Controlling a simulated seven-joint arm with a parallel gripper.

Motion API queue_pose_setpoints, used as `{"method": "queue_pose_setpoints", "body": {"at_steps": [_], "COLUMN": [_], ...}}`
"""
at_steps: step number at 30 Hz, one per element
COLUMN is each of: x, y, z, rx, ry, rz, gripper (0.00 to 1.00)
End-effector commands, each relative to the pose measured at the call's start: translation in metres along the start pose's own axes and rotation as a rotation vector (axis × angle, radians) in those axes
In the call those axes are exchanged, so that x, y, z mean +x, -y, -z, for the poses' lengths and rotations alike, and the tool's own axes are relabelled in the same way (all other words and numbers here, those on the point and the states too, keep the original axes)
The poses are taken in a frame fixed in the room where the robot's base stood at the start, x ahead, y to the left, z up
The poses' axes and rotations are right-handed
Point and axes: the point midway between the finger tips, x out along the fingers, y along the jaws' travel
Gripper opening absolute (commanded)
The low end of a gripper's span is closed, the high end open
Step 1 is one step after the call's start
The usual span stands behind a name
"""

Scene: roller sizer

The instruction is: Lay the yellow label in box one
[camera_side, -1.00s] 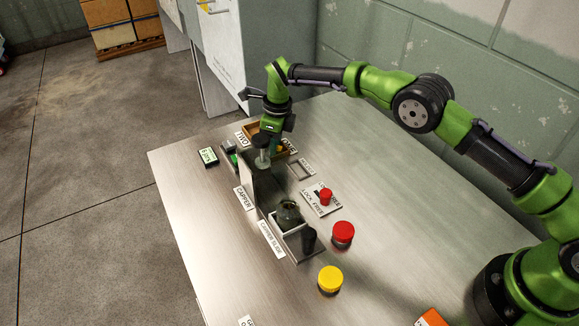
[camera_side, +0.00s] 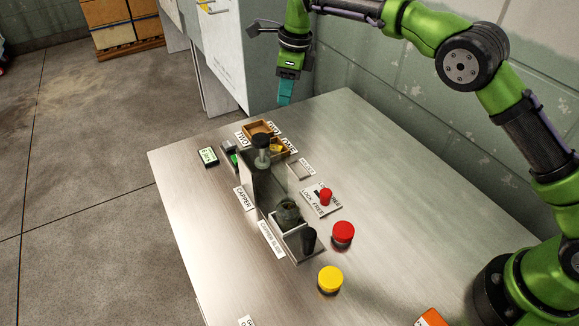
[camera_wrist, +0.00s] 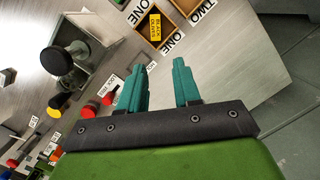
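The yellow label (camera_wrist: 155,28) lies in box one (camera_wrist: 143,26), a small wooden tray with ONE signs beside it in the wrist view. In the side view the label is a small yellow patch (camera_side: 276,148) inside box one at the far end of the table. My gripper (camera_wrist: 164,66) has two teal fingers, spread apart with nothing between them. In the side view my gripper (camera_side: 285,96) hangs above and beyond the boxes, clear of them.
Box two (camera_side: 258,128) stands next to box one. The capper (camera_side: 262,175) stands in front of the boxes. A red cap (camera_side: 343,233), a yellow cap (camera_side: 330,279) and a lock-free switch (camera_side: 325,195) are nearer. The table's right side is clear.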

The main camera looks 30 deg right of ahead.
Motion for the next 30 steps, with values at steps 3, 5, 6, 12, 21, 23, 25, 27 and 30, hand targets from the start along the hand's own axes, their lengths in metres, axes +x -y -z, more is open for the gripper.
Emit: {"method": "queue_pose_setpoints", "body": {"at_steps": [3, 5, 6, 12, 21, 23, 25, 27, 30], "x": [-0.056, -0.081, -0.096, -0.154, -0.174, -0.168, -0.16, -0.152, -0.142], "y": [0.001, -0.003, -0.008, -0.044, -0.129, -0.144, -0.16, -0.172, -0.183], "z": [0.028, 0.045, 0.057, 0.123, 0.226, 0.244, 0.261, 0.275, 0.287], "rx": [-0.196, -0.315, -0.394, -0.797, -1.395, -1.501, -1.61, -1.696, -1.781], "ry": [0.058, 0.083, 0.099, 0.147, 0.085, 0.052, 0.012, -0.026, -0.067], "rz": [0.034, 0.057, 0.074, 0.193, 0.426, 0.469, 0.512, 0.545, 0.573], "gripper": [0.33, 0.33, 0.33, 0.33, 0.33, 0.33, 0.33, 0.33, 0.33]}}
